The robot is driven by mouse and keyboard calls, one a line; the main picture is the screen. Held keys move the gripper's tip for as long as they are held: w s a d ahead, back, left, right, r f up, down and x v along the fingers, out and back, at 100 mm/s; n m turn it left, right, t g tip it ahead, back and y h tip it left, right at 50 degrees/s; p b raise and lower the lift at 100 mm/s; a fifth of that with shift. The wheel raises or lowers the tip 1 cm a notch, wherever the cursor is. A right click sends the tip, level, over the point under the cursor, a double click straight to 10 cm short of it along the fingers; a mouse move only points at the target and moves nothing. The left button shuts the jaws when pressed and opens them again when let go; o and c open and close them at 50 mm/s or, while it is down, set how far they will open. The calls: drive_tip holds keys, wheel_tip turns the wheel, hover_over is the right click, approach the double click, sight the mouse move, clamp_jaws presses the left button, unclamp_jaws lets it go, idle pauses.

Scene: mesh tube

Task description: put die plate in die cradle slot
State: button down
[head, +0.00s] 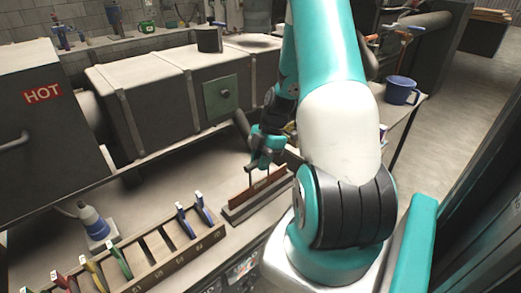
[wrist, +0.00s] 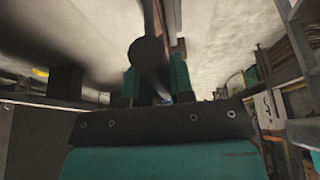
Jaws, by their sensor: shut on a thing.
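My gripper (head: 262,165) is in the middle of the head view, fingers pointing down over a low grey holder (head: 238,211), which looks like the die cradle. It is shut on a thin upright thing that looks like the die plate; the fingers and arm hide most of it. A reddish-brown strip (head: 258,187) stands along the holder, just below the fingertips. I cannot tell whether it is the held plate or part of the holder, nor whether the plate is seated. In the wrist view a dark round bar end (wrist: 147,52) covers much of the fingers.
A wooden rack (head: 160,262) with several coloured plates and some empty slots stands at front left. A bottle (head: 94,222) stands behind it. The big grey machine (head: 160,100), with a green plate (head: 221,98) and dark tube, is close behind my gripper. A blue mug (head: 401,90) is at right.

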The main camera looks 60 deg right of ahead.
drive_tip(key=shift+f, duration=0.5)
drive_tip(key=c, duration=1)
unclamp_jaws()
drive_tip(key=shift+f, duration=0.1)
